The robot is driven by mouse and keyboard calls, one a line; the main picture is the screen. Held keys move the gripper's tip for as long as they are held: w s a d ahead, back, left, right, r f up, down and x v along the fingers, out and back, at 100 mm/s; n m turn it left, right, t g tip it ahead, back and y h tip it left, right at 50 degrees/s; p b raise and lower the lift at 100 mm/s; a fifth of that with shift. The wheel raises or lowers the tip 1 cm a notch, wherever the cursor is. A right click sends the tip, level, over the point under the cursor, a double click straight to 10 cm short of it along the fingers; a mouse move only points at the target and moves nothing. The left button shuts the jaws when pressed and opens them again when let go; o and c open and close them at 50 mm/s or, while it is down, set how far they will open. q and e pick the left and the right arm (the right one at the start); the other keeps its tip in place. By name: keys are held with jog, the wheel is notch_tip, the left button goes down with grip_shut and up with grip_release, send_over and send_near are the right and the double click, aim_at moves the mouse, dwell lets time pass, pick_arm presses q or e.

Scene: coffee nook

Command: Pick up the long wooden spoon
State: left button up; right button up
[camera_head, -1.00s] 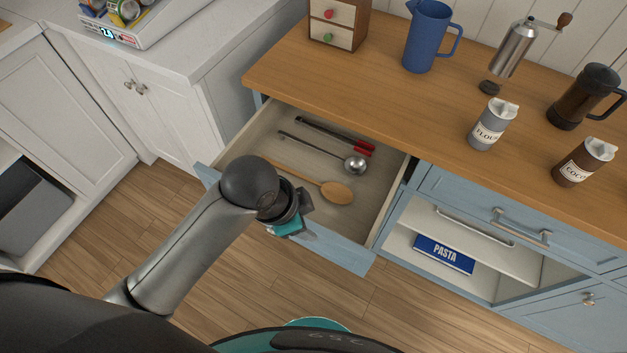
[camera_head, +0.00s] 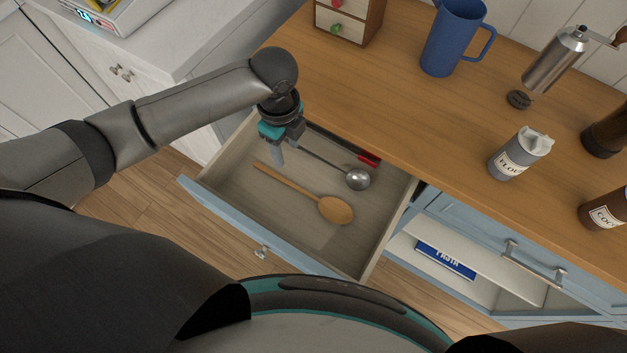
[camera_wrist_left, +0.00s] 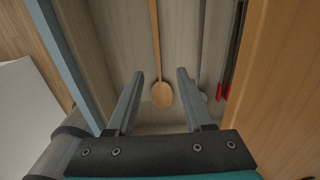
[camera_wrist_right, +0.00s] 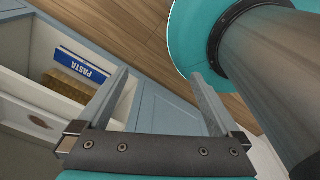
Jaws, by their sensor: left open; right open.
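The long wooden spoon (camera_head: 306,193) lies in the open drawer (camera_head: 225,184), its bowl toward the right and its handle toward the upper left. My left gripper (camera_head: 279,153) is open and empty, pointing down above the back part of the drawer, beyond the spoon's handle. In the left wrist view the spoon (camera_wrist_left: 161,93) shows between the two open fingers (camera_wrist_left: 159,88), farther off and not touched. My right gripper (camera_wrist_right: 166,84) is open and empty; it shows in the right wrist view only, near the lower cabinet.
A metal ladle (camera_head: 357,179) and red-tipped tongs (camera_head: 368,159) lie behind the spoon in the drawer. The wooden counter (camera_head: 400,120) overhangs the drawer's back. On it stand a blue pitcher (camera_head: 452,40), a flour shaker (camera_head: 520,155) and a grinder (camera_head: 553,62).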

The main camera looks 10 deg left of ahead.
pick_arm(q)
notch_tip(320, 180, down, 4)
jog(key=b, duration=0.2)
send_over(290, 183)
notch_tip(290, 183, down, 4)
jog(key=shift+d+f, duration=0.15)
jog(key=shift+f, duration=0.45)
notch_tip(290, 183, down, 5)
jog(key=shift+s+f+b, duration=0.1)
jog(key=shift+b, duration=0.9)
pick_arm(e)
jog(key=f, duration=0.1)
jog(key=s+f, duration=0.1)
jog(key=f, duration=0.1)
jog(key=s+f, duration=0.1)
jog(key=shift+f, duration=0.15)
pick_arm(q)
jog(key=shift+c, duration=0.2)
grip_shut()
pick_arm(e)
jog(key=shift+s, duration=0.15)
